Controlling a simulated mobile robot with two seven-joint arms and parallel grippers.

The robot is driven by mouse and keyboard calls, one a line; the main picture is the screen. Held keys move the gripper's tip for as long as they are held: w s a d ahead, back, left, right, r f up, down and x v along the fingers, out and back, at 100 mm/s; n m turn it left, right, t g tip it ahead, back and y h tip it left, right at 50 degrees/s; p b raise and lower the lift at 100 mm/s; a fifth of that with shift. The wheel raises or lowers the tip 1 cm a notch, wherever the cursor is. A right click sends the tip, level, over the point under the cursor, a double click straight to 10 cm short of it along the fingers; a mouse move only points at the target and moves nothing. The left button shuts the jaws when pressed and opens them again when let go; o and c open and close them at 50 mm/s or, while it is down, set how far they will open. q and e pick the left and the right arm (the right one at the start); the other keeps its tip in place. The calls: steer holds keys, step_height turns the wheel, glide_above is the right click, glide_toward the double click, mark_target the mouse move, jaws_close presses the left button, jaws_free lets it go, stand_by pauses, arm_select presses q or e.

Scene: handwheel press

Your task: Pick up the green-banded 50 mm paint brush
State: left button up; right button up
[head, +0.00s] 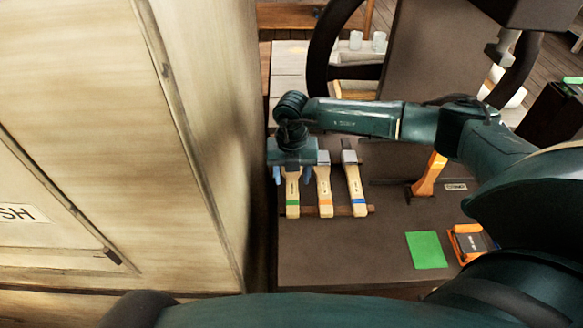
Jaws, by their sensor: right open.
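The green-banded paint brush (292,196) lies on the dark bench top, the leftmost of three brushes in a row. Its pale wooden handle points toward me and its far end is hidden under my right gripper. My right gripper (292,176) is open, pointing down, with its blue fingers on either side of the handle. I cannot tell whether the fingers touch it. Beside it lie an orange-banded brush (324,190) and a blue-banded brush (354,184). My left gripper is not in view.
A tall wooden cabinet (90,120) stands close on the left. A thin rack bar (340,211) runs under the handles. A green square (426,250), an orange-and-black item (470,243) and an orange tool (429,175) are to the right. A dark handwheel (318,55) stands behind.

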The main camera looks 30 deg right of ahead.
steer(key=shift+f, duration=0.9)
steer(key=shift+c, duration=0.3)
steer(key=c, duration=1.1)
